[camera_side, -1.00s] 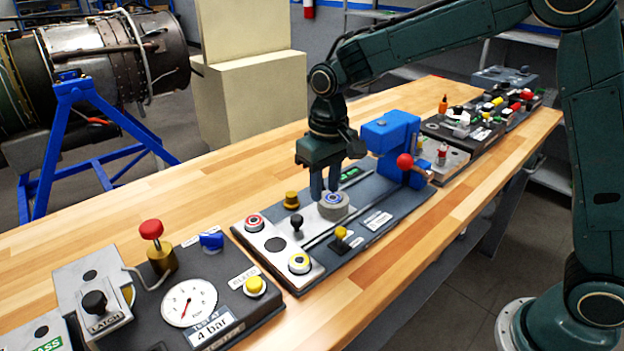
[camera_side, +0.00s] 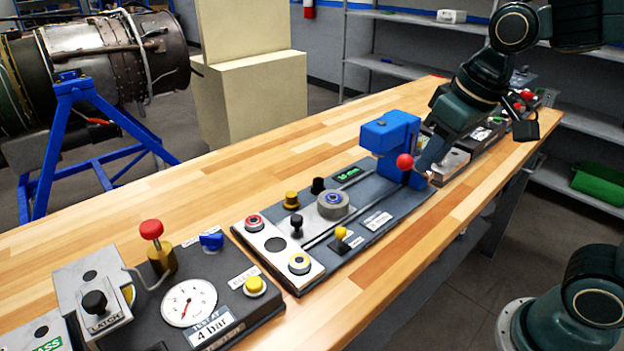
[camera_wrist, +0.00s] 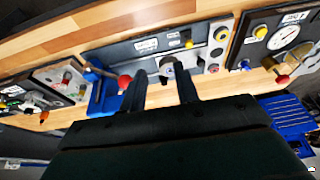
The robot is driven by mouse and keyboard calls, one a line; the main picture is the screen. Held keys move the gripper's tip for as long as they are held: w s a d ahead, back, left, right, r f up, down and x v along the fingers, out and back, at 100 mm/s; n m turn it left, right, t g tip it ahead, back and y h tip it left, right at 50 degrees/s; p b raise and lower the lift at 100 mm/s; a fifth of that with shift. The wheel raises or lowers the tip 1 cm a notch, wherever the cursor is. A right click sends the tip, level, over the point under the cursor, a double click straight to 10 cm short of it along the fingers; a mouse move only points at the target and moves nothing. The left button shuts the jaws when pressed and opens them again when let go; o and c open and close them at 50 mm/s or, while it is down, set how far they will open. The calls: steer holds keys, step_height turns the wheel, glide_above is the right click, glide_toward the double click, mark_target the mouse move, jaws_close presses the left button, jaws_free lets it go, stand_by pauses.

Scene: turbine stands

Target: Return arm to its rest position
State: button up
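My gripper (camera_side: 428,160) is at the right in the side view, above the bench and in front of the blue press-like unit's right side. Its fingers point down and left. In the wrist view my gripper (camera_wrist: 161,82) has its two dark fingers apart, with nothing held between them. The grey round part with a blue ring (camera_side: 333,204) sits on the middle panel (camera_side: 375,219), well away from the fingers. It also shows beyond the fingertips in the wrist view (camera_wrist: 168,69).
The blue unit (camera_side: 388,133) with a red ball knob (camera_side: 404,161) stands close to my gripper. A gauge panel (camera_side: 233,305) is at front left. More panels (camera_side: 484,137) lie partly hidden behind my arm. The wooden bench's back left (camera_side: 220,180) is clear.

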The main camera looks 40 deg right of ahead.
steer(key=s+d+f+t, duration=0.1)
steer(key=s+d, duration=0.1)
steer(key=s, duration=0.7)
steer(key=shift+t, duration=0.4)
steer(key=c, duration=0.6)
steer(key=shift+w+a+f+m, duration=0.15)
steer(key=shift+w+m, duration=0.15)
steer(key=shift+w, duration=0.1)
steer(key=shift+w+a+f+m, duration=0.1)
steer(key=shift+w+f+m, duration=0.05)
steer(key=shift+w+m, duration=0.2)
jaws_close()
steer(key=w+a+f+m+g+y, duration=0.1)
steer(key=w+a+f+m+y, duration=0.1)
steer(key=w+f+m, duration=0.4)
steer(key=shift+w+a+f+m+g, duration=0.3)
steer(key=shift+w+m+g, duration=0.1)
steer(key=shift+w+m, duration=1.3)
steer(key=shift+w, duration=0.15)
